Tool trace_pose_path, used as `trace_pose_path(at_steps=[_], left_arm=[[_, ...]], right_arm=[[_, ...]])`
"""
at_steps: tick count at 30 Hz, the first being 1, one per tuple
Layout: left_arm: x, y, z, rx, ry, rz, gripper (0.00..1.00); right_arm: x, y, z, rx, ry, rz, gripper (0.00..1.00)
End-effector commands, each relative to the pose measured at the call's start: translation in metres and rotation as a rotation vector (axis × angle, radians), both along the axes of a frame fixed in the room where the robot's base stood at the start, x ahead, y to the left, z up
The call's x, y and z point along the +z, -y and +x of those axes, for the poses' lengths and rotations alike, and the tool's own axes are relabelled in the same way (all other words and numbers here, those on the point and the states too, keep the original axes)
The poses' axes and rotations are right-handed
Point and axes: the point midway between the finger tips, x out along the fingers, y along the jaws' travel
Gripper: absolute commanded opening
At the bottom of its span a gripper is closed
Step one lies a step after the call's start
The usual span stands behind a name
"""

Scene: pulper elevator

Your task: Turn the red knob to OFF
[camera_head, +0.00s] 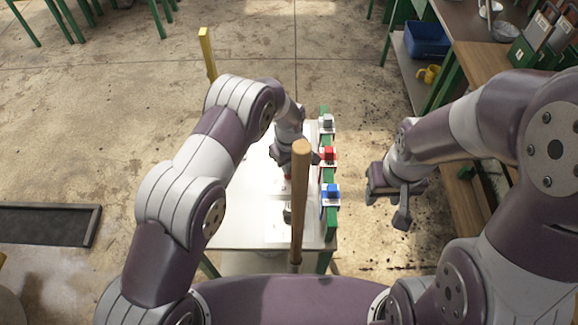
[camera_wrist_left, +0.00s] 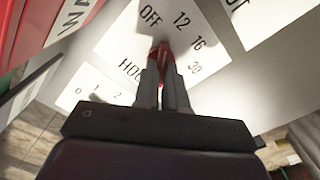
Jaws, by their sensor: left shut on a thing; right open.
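In the left wrist view, the red knob (camera_wrist_left: 163,52) sits on a white label plate (camera_wrist_left: 120,42) printed OFF, 12, 16 and 30. My left gripper (camera_wrist_left: 162,78) is shut on the red knob, with its fingers hiding most of it. The OFF mark lies just above and left of the knob; I cannot tell exactly where the knob points. In the head view, my left gripper (camera_head: 280,157) is low over the white panel (camera_head: 250,215), partly behind a wooden pole, and the knob is hidden. My right gripper (camera_head: 388,200) is open and empty, right of the panel.
The upright wooden pole (camera_head: 299,200) stands close in front of my left gripper. A green rail with grey (camera_head: 327,122), red (camera_head: 329,155) and blue (camera_head: 331,193) blocks lines the panel's right side. A workbench (camera_head: 480,60) stands at right. Open floor lies left.

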Motion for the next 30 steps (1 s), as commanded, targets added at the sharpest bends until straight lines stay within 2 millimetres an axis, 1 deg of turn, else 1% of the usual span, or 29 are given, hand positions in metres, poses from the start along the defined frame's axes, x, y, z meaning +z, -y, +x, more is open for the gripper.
trace_pose_path(at_steps=[1,6,15,21,30], left_arm=[[-0.001,0.000,0.001,0.037,0.002,-0.001,0.00],[0.000,0.000,0.000,0.176,0.003,-0.002,0.00],[0.001,0.000,0.000,0.345,0.003,-0.002,0.00],[0.001,-0.001,0.000,0.402,0.003,-0.002,0.00],[0.002,-0.001,0.000,0.425,0.004,-0.003,0.00]], right_arm=[[-0.004,0.000,0.000,0.000,0.000,0.000,0.43],[-0.008,0.000,0.000,0.000,0.000,0.000,0.43],[-0.013,0.000,0.000,0.000,0.000,0.000,0.43],[-0.015,0.000,0.000,0.000,0.000,0.000,0.43],[-0.015,0.000,0.000,0.000,0.000,0.000,0.43]])
